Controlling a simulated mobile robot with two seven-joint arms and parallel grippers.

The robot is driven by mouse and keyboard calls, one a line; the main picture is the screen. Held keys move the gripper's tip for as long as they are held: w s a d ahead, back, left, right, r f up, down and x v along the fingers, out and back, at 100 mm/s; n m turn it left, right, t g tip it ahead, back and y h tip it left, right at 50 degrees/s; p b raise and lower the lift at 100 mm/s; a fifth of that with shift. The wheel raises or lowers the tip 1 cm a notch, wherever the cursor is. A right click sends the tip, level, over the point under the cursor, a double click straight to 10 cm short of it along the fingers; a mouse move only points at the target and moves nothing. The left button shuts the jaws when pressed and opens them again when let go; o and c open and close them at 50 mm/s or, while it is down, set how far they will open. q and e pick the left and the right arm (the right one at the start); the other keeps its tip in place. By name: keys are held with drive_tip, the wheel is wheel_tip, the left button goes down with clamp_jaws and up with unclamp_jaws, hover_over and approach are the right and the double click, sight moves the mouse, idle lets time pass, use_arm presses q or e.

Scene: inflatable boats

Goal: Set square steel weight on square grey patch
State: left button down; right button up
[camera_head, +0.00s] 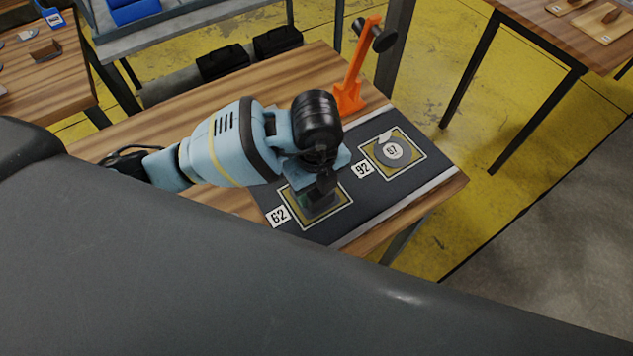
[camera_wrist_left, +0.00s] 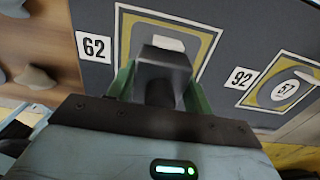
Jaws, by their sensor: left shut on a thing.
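My left gripper (camera_head: 322,192) reaches over the mat panel marked 62. In the left wrist view its greenish fingers (camera_wrist_left: 158,88) are shut on a dark grey square steel weight (camera_wrist_left: 164,66). The square grey patch (camera_wrist_left: 143,33) lies in the olive, white-outlined panel beyond the weight, partly hidden by it; a white label shows there. In the head view the arm and gripper cover much of that panel (camera_head: 340,206). The weight is over or close to the patch; I cannot tell whether it touches. My right gripper is not in view.
A second panel marked 92 holds a round grey piece (camera_head: 392,151) labelled 57 or 67. An orange stand (camera_head: 350,88) rises behind the dark mat (camera_head: 424,176). The wooden table (camera_head: 190,109) has bare room behind my arm. Another table (camera_head: 40,75) stands at left.

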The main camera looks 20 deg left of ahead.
use_arm(q)
drive_tip(key=c, duration=1)
unclamp_jaws()
drive_tip(key=shift+f, duration=0.1)
drive_tip(key=o, duration=0.4)
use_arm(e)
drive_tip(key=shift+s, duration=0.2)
use_arm(q)
wheel_tip(320, 180, up, 12)
drive_tip(key=shift+f+p, duration=0.25)
drive_tip(key=shift+p, duration=0.75)
drive_tip(key=shift+r, duration=0.4)
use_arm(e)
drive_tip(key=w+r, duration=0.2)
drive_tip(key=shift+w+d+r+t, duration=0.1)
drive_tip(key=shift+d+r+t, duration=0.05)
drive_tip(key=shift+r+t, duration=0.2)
